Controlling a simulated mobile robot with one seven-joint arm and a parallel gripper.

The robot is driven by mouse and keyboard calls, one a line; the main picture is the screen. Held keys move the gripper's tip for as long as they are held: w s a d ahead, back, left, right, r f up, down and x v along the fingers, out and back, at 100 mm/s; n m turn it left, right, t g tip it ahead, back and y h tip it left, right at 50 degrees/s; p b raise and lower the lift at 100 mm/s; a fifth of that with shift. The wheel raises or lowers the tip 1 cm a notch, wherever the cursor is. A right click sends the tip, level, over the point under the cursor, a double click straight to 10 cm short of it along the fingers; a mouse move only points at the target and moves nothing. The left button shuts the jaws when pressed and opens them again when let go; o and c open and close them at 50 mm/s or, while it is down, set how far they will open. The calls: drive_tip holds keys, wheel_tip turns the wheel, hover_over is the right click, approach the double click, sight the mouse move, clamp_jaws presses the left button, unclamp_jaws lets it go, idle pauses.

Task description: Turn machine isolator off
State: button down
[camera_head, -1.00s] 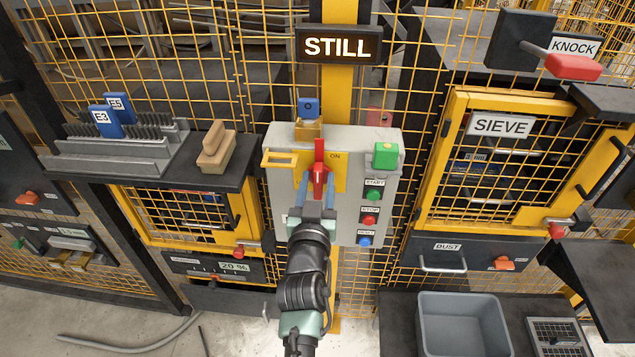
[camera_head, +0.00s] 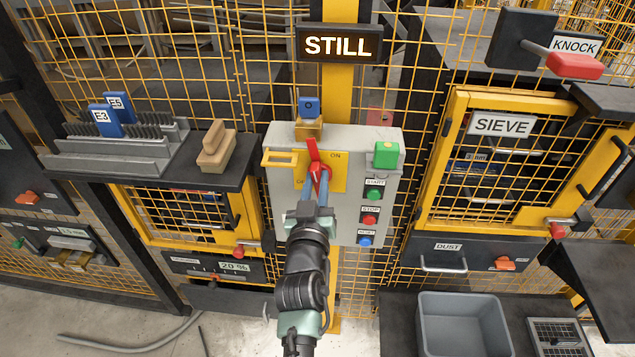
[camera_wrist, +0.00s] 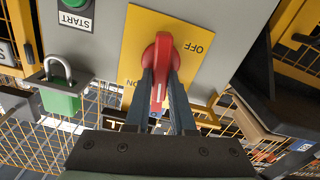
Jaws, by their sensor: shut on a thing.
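The isolator's red handle (camera_head: 313,153) is on a yellow plate (camera_head: 341,180) on the grey control box (camera_head: 385,215). In the head view it leans up and left, just left of the ON label. My gripper (camera_head: 320,183) is shut on the red handle, with a dark finger on each side. In the wrist view the red handle (camera_wrist: 163,52) sits between the fingertips of my gripper (camera_wrist: 163,82). There the OFF label (camera_wrist: 197,47) is clear at upper right, and the ON label is partly hidden by a finger.
Green, red and blue buttons (camera_head: 370,220) run down the box's right side, below a green padlock (camera_head: 386,155). A yellow bracket (camera_head: 279,158) and a blue tag (camera_head: 309,106) are close to the plate. A sign above reads STILL (camera_head: 338,46). Yellow mesh fencing surrounds the box.

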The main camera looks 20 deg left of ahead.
drive_tip(key=n, duration=0.3)
drive_tip(key=shift+a+f+n, duration=0.15)
drive_tip(key=shift+a+n, duration=0.05)
drive_tip(key=shift+n, duration=0.1)
drive_tip(key=shift+s+a+f+n, duration=0.1)
drive_tip(key=shift+f+n, duration=0.05)
drive_tip(key=shift+n, duration=1.8)
drive_tip(key=shift+a+f+n, duration=0.1)
drive_tip(key=shift+f+n, duration=0.1)
drive_tip(key=shift+n, duration=1.8)
drive_tip(key=shift+s+a+f+n, duration=0.1)
drive_tip(key=shift+f+n, duration=0.05)
drive_tip(key=shift+n, duration=1.8)
drive_tip(key=c, duration=0.8)
unclamp_jaws()
drive_tip(key=shift+o, duration=0.2)
drive_tip(key=shift+p, duration=0.3)
